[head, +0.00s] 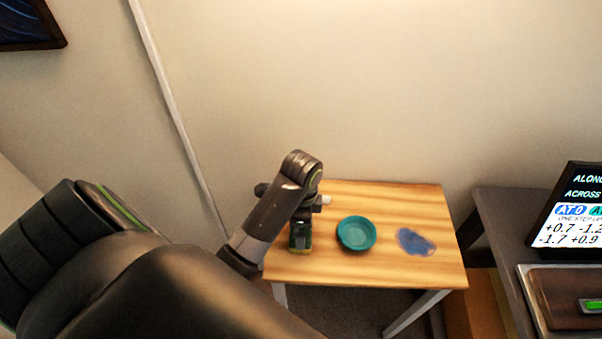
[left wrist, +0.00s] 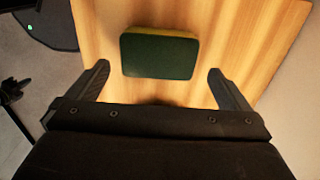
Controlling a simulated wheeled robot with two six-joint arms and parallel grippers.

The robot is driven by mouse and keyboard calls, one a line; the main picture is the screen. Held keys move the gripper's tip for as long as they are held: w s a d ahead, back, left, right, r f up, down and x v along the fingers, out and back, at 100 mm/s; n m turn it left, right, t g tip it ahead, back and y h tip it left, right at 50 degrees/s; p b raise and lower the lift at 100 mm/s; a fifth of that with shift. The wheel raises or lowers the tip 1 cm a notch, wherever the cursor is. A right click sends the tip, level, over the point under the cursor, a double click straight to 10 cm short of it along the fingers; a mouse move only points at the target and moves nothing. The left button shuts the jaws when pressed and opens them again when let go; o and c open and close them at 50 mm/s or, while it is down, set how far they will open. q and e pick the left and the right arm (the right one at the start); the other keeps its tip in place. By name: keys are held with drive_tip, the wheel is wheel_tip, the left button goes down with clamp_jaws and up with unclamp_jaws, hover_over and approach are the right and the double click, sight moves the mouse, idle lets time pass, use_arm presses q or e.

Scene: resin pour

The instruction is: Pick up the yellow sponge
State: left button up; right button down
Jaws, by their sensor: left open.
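The sponge (left wrist: 160,55) lies on the wooden table in the left wrist view. Its top is dark green and a yellow layer shows along its far edge. In the head view the sponge (head: 300,244) is at the table's left side, partly hidden by my left gripper. My left gripper (left wrist: 158,72) is open and empty, with one finger to each side of the sponge's near part and a gap on both sides. In the head view my left gripper (head: 302,213) is above the table's left side. My right gripper is not in view.
A teal bowl (head: 356,233) stands to the right of the sponge on the wooden table (head: 390,195). A blue patch (head: 415,242) lies further right. A dark desk (head: 490,215) with a screen (head: 570,210) stands at the right. The wall is close behind the table.

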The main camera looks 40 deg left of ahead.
use_arm(q)
drive_tip(key=shift+f, duration=0.45)
wheel_tip(320, 180, down, 3)
drive_tip(key=shift+s+f+b, duration=0.1)
drive_tip(key=shift+s+b, duration=0.05)
drive_tip(key=shift+b, duration=0.55)
drive_tip(key=shift+f, duration=0.55)
drive_tip(key=c, duration=0.8)
drive_tip(key=shift+r, duration=0.15)
drive_tip(key=shift+r, duration=0.35)
wheel_tip(320, 180, up, 7)
drive_tip(key=p, duration=0.4)
drive_tip(key=shift+p, duration=0.35)
drive_tip(key=shift+r+p, duration=1)
drive_tip(key=shift+r, duration=0.05)
